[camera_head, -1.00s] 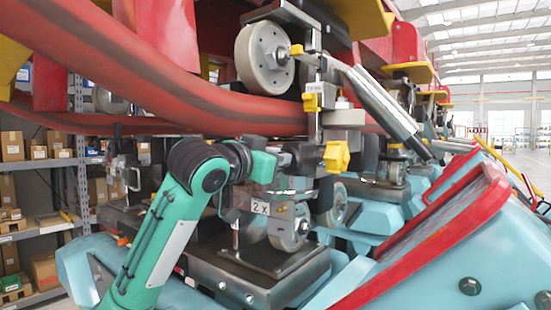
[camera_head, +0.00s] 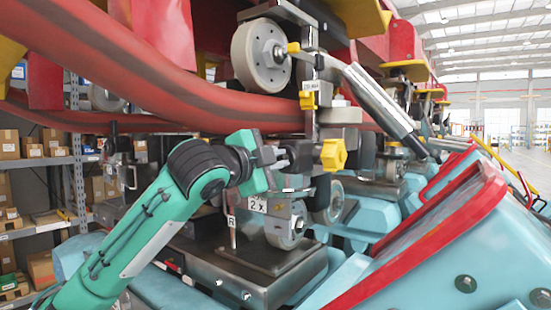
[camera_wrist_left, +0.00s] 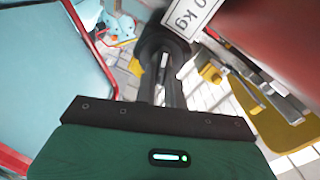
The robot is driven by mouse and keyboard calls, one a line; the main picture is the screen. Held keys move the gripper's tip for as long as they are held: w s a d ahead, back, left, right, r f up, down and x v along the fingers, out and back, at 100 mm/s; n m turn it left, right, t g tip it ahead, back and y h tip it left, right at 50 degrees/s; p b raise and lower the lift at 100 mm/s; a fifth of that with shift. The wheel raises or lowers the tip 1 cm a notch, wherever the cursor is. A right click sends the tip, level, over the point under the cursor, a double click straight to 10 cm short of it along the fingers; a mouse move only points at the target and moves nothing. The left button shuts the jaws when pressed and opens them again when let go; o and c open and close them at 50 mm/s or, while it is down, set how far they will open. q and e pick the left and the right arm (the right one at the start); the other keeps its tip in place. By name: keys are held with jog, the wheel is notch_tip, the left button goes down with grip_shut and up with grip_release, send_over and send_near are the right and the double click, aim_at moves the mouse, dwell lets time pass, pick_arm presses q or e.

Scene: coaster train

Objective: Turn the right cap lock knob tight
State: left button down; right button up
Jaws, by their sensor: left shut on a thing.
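My left gripper (camera_head: 282,160) is at the wheel carrier under the red rail, its green wrist coming in from the left. In the left wrist view its two dark fingers (camera_wrist_left: 161,82) are shut on a dark round knob (camera_wrist_left: 163,36), which mostly hides their tips. My right gripper is not in view.
Grey wheels (camera_head: 261,53) and the thick red rail (camera_head: 150,60) crowd the space above. The red-edged blue car body (camera_head: 440,240) fills the right. Shelves with boxes stand at left.

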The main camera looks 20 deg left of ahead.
pick_arm(q)
jog(key=shift+f+m, duration=0.15)
jog(key=shift+m, duration=2.15)
jog(key=c, duration=1.5)
grip_release()
jog(key=shift+w, duration=0.1)
jog(key=shift+f, duration=0.1)
jog(key=b+v, duration=0.7)
jog(key=v, duration=0.6)
jog(key=shift+s, duration=0.4)
